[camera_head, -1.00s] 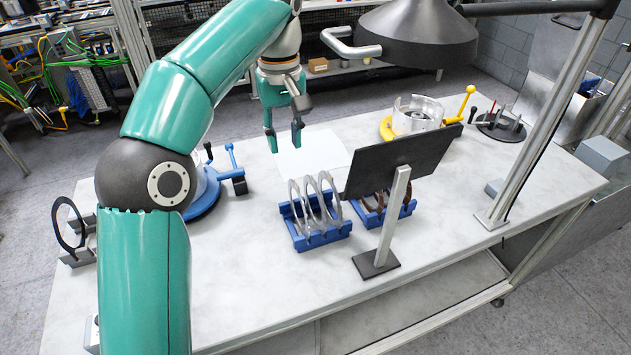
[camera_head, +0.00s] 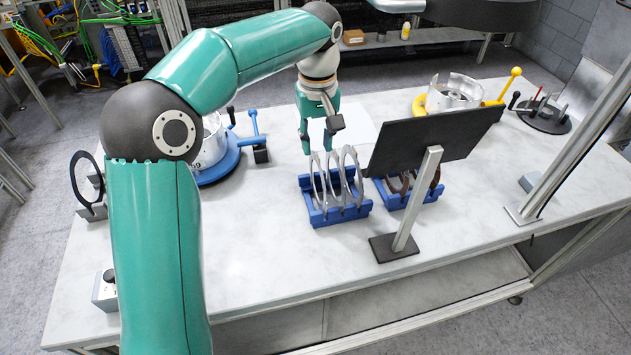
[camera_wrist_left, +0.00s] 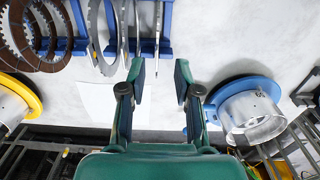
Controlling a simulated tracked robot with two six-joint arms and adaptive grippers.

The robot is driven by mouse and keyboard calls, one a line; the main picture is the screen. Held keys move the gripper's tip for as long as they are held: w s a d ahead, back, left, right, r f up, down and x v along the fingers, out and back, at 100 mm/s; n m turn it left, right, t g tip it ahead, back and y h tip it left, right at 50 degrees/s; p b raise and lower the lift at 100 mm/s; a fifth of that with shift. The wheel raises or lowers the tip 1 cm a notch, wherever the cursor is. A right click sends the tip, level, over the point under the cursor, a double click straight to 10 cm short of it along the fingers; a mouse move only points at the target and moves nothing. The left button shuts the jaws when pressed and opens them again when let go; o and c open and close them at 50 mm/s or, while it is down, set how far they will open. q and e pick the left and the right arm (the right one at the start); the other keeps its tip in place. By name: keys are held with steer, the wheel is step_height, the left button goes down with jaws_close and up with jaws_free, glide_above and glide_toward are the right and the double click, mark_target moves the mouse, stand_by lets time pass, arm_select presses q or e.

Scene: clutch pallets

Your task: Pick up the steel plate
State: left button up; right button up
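Several thin grey steel plates, ring-shaped, stand upright side by side in a blue rack (camera_head: 340,214); one steel plate (camera_head: 359,180) is at its right end. In the left wrist view the steel plates (camera_wrist_left: 96,40) show at the top, left of centre, with the nearest ones close to the left finger. My left gripper (camera_head: 320,138) is just behind and above the rack, fingers pointing down. I see no contact with a plate. My right gripper is not in view.
A dark panel on a post (camera_head: 430,140) stands right of the rack, partly hiding a second blue rack (camera_head: 410,200) with brown rings. A blue round fixture (camera_head: 222,168) stands left, a yellow one (camera_head: 420,106) at the back right.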

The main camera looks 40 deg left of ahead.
mark_target(319, 158)
arm_select(q)
steer(key=shift+w+f, duration=0.2)
steer(key=shift+f, duration=0.2)
step_height(319, 158, down, 5)
steer(key=shift+w+r+p, duration=0.1)
steer(key=shift+w+p, duration=0.05)
steer(key=shift+p, duration=0.2)
jaws_close()
